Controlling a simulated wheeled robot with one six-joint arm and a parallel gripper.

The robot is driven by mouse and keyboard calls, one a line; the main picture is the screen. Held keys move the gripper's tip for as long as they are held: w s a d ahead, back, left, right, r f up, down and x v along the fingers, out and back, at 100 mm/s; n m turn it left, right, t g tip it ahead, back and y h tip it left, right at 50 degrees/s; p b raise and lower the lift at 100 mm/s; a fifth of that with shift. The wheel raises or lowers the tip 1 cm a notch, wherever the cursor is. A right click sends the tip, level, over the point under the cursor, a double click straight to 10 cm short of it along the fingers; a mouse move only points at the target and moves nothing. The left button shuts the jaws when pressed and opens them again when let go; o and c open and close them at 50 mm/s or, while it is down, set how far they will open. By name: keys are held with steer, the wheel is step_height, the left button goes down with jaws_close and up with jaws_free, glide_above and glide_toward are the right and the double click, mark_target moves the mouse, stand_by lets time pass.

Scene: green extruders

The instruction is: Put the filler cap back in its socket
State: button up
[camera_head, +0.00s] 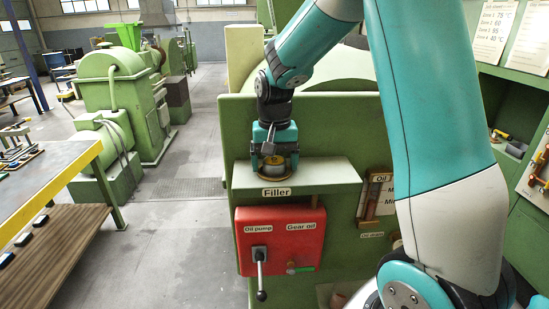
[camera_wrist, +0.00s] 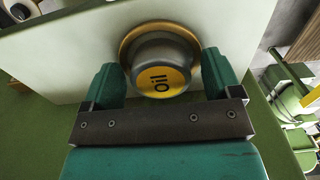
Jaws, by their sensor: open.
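The filler cap (camera_wrist: 160,68) is a round dark grey cap with a yellow top marked "oil". In the wrist view it sits within a brass-coloured ring (camera_wrist: 128,42), on the pale top of the green housing. My gripper (camera_wrist: 160,82) has its two teal fingers on either side of the cap, with a narrow gap showing beside it; it is open. In the head view my gripper (camera_head: 275,155) points down at the ledge above the "Filler" label (camera_head: 276,192), and the cap (camera_head: 273,161) shows only partly beneath it. How deep the cap sits is hidden.
Below the ledge (camera_head: 325,172) is a red panel (camera_head: 281,240) with a black-knobbed lever (camera_head: 261,275). An oil level gauge (camera_head: 374,195) is to its right. A workbench (camera_head: 60,170) stands at left, with open floor between it and the machine.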

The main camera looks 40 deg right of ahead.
mark_target(274, 161)
step_height(274, 161, up, 13)
steer(key=b, duration=0.2)
steer(key=s+a+f+n+y, duration=0.2)
steer(key=s+a+f+n, duration=0.2)
steer(key=s+a+n, duration=0.3)
steer(key=s+a+f+n+y, duration=0.2)
steer(key=s+a+n, duration=0.5)
steer(key=s+a, duration=0.8)
steer(key=shift+x, duration=0.9)
steer(key=shift+s+d+f, duration=0.1)
step_height(274, 161, down, 4)
steer(key=b, duration=0.4)
steer(key=shift+f, duration=0.2)
